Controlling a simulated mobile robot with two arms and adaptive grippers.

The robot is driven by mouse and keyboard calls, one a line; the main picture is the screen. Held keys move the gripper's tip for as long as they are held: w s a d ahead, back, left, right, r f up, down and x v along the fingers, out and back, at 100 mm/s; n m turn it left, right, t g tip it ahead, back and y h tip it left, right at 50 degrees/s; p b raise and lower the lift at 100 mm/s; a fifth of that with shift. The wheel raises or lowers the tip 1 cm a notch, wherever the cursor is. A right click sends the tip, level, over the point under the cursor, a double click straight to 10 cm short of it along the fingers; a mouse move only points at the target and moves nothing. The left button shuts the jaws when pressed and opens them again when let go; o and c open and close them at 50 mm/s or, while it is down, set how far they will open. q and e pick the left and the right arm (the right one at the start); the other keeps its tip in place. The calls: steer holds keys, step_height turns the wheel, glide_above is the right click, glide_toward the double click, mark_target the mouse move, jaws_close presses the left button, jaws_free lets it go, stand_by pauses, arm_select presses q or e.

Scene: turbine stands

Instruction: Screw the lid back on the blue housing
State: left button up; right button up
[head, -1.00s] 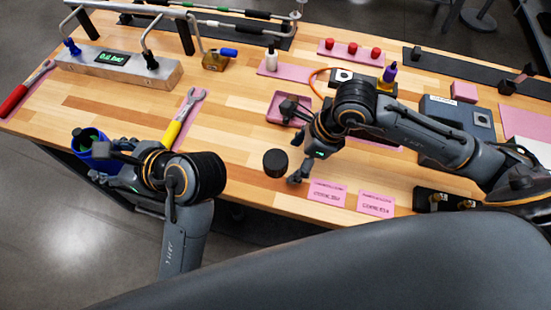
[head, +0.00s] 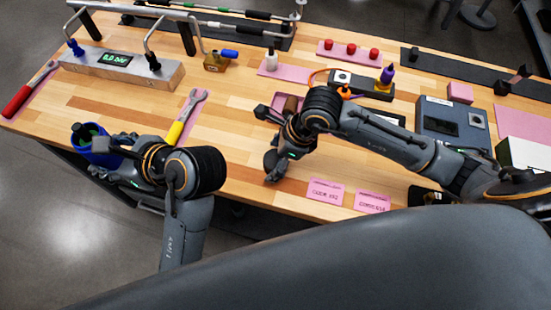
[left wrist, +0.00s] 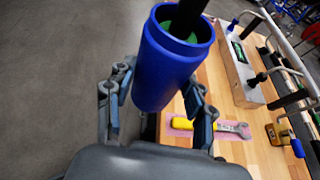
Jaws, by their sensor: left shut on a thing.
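The blue housing (head: 100,158) is at the table's left front edge in the head view. In the left wrist view the blue housing (left wrist: 165,75) has an open top, with a dark cylinder and some green inside. My left gripper (left wrist: 160,100) is shut around its sides. My right gripper (head: 269,142) is low over the middle front of the table, its fingers spread apart. The black round lid is not visible now; the right gripper covers the place where it stood. I cannot tell whether the gripper touches it.
A yellow-handled wrench (head: 187,118) lies between the two arms. A red-handled wrench (head: 28,90) is at the far left. A metal block with a display (head: 120,65) stands behind. Two pink cards (head: 325,190) lie at the front. Bare wood lies between the yellow wrench and my right gripper.

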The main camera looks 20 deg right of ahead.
mark_target(274, 159)
steer(key=c, duration=1.2)
